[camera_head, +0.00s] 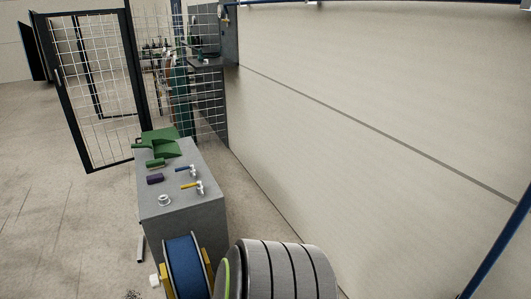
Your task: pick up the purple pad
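The purple pad (155,179) is a small dark purple block lying flat on top of the grey cabinet (182,212), near its left edge. It lies between a green block and a white ring-shaped part. Nothing covers it. Neither of my grippers shows in the head view.
On the cabinet are a green dustpan-like tool (166,143), a green block (155,163), a blue-handled valve (188,170), a yellow-handled valve (194,186) and a white ring (165,200).

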